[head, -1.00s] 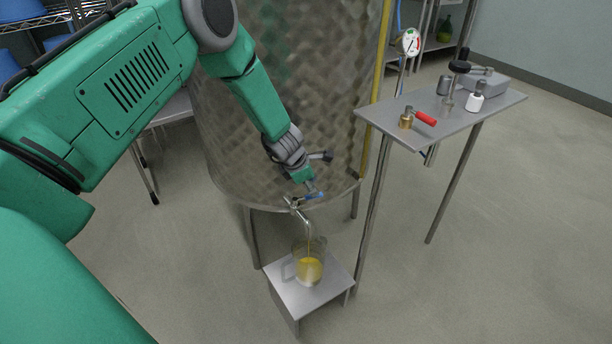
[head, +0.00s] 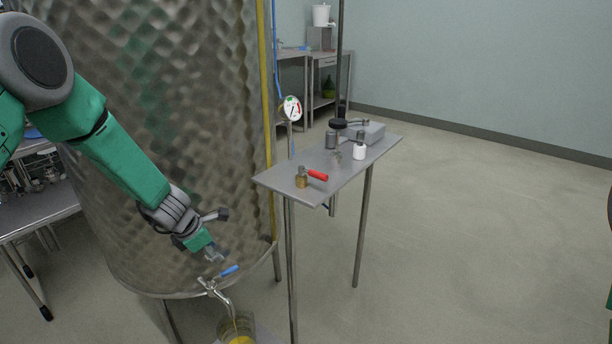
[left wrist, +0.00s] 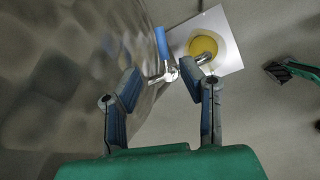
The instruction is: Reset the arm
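My left gripper (head: 213,254) is just above the tap (head: 215,285) of the big steel vat (head: 165,110). The tap has a blue handle (head: 229,271). In the left wrist view my left gripper (left wrist: 168,76) has its two fingers spread with nothing between them. The blue handle (left wrist: 162,42) lies beyond the fingertips. Below the spout stands a clear jug (head: 236,328) with yellow liquid, cut off by the lower picture edge. A green and dark part, seemingly my right gripper (left wrist: 287,70), shows at the right of the left wrist view; its finger state is unclear.
A narrow steel table (head: 330,168) right of the vat holds a red-handled brass valve (head: 303,179), a white bottle (head: 359,151) and a grey box (head: 362,132).

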